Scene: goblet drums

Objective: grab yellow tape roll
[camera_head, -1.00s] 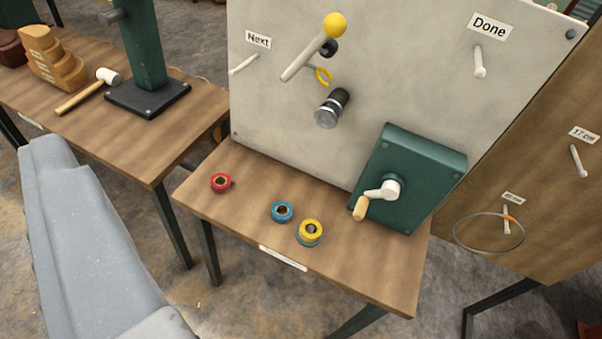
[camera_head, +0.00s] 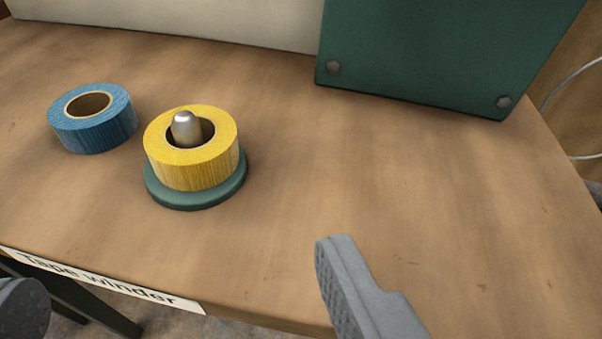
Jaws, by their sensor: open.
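The yellow tape roll (camera_head: 195,172) sits on a round green base (camera_head: 198,199) with a metal peg (camera_head: 186,129) standing up through its hole. It is left of centre in the view, on the wooden table. My gripper (camera_head: 180,290) is open and empty. One finger shows at the lower right and a part of the other at the lower left corner, with the roll farther away between and beyond them. Neither finger touches the roll.
A blue tape roll (camera_head: 92,119) lies flat on the table (camera_head: 410,215), left of the yellow one. A green box (camera_head: 440,50) stands at the back right. A "Tape winder" label (camera_head: 100,283) is on the front edge. The table right of the roll is clear.

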